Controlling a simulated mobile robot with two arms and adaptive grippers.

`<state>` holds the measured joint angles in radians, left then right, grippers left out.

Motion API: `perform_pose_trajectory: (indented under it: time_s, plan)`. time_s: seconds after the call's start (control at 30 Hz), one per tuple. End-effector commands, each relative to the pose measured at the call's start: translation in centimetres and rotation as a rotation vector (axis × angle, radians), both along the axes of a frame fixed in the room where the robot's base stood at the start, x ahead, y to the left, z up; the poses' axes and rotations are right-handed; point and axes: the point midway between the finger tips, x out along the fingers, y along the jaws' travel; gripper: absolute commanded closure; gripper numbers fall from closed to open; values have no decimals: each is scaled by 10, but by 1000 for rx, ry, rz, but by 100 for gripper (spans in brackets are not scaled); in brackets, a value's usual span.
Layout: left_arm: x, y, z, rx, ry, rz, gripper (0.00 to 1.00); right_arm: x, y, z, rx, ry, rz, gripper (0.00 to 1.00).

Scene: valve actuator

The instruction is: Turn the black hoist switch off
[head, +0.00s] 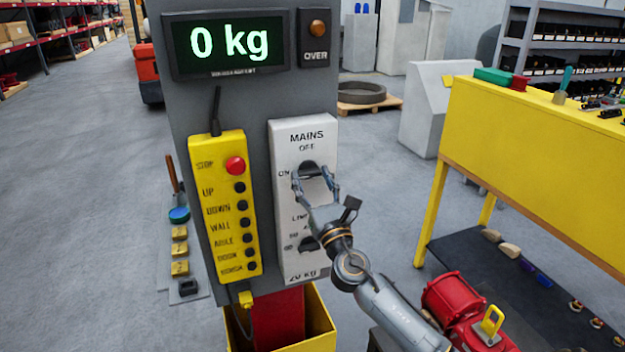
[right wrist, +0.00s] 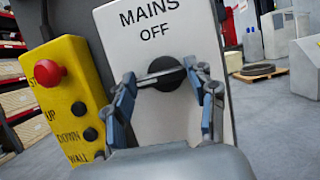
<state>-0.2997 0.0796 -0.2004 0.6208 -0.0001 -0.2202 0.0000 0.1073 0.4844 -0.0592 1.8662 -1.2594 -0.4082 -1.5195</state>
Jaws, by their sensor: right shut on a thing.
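The black hoist switch (head: 308,167) is a round knob on a white panel (head: 287,140) marked MAINS, with OFF printed above the knob and ON at its left. In the right wrist view the black knob (right wrist: 168,66) carries a light grey bar lying roughly level, slightly tilted, not pointing up at OFF. My right gripper (head: 314,178) is at the knob, one finger on each side. It is shut on the switch, and its fingers (right wrist: 160,75) hide parts of the knob's sides. My left gripper is not in view.
A second black knob (head: 309,244) sits lower on the panel, partly behind my right arm. A yellow pendant (head: 226,200) with a red stop button (head: 235,165) is close at the left. The display (head: 229,42) above reads 0 kg. A yellow bench (head: 530,160) stands at the right.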

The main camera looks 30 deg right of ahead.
Motion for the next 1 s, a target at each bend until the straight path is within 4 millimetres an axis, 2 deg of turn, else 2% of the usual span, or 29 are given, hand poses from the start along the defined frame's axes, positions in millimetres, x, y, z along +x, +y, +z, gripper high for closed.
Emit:
perform_pose_trajectory:
  time_s: [0.27,0.47,1.0]
  plan:
    - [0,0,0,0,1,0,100,0,0,0,29,-8,0,75]
    - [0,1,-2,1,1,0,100,0,1,1,126,-31,1,75]
    - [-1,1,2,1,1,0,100,0,2,5,601,-145,1,75]
